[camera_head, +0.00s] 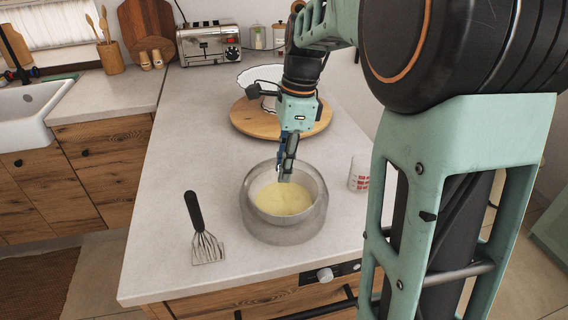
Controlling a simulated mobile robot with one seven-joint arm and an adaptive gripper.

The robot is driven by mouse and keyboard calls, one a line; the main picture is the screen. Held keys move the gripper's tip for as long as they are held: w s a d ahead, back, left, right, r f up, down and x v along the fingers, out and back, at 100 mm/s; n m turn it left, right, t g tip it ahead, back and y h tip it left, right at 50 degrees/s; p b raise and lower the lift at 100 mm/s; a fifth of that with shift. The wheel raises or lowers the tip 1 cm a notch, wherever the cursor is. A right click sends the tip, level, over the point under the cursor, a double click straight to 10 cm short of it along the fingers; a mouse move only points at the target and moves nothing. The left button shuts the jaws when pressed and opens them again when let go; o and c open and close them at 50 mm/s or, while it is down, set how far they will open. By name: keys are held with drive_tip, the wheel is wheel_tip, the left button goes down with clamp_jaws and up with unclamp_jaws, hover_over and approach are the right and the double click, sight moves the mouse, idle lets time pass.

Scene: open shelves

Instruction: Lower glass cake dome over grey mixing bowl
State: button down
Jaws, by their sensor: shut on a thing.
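The grey mixing bowl (309,189) stands on the counter near its front end, with a pale yellow mixture (284,200) in it. The clear glass cake dome (284,234) shows as a faint greyish, see-through shape around the bowl. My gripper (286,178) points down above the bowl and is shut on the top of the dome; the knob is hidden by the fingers. I cannot tell whether the dome's lower rim touches the counter.
A measuring cup (359,174) with red marks stands close on the right. Behind are a round wooden board (243,121) with a white dish (258,78) and a toaster (208,45). The counter's left side is mostly clear.

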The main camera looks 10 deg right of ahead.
drive_tip(key=c, duration=1.7)
unclamp_jaws()
drive_tip(key=shift+f, duration=0.1)
drive_tip(key=r, duration=0.4)
drive_tip(key=d+r, duration=0.1)
drive_tip(key=r, duration=0.7)
drive_tip(key=shift+s+d, duration=0.1)
drive_tip(key=shift+d, duration=0.3)
